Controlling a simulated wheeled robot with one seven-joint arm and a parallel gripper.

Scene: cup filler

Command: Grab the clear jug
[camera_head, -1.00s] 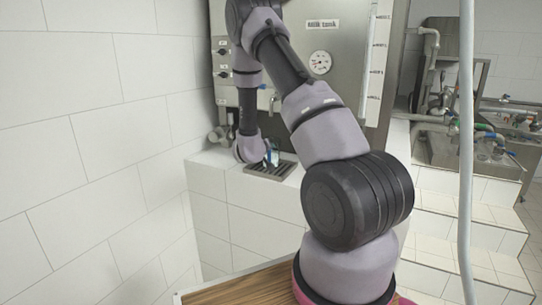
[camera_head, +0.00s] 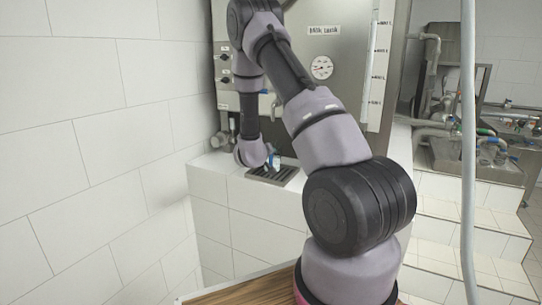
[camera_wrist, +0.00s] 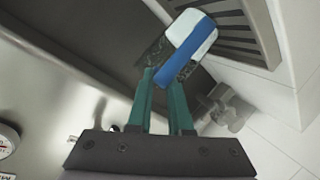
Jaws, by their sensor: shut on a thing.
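A small jug (camera_wrist: 190,46) with clear dark-looking sides, a white part and a blue strip shows at the top of the wrist view. My gripper (camera_wrist: 163,76) has two green fingers, and they are shut on the jug near its blue strip. In the head view the jug (camera_head: 275,160) is a small blue and white spot over the drain grate, beside my gripper (camera_head: 268,160). The far side of the jug is hidden, and I cannot tell whether it touches the grate.
The dark slotted drain grate (camera_head: 272,175) is set in a white tiled ledge (camera_head: 235,195). A steel milk tank (camera_head: 335,95) with a gauge stands behind it. A tiled wall (camera_head: 95,110) is close on the left. Tiled steps and pipework (camera_head: 470,140) are at the right.

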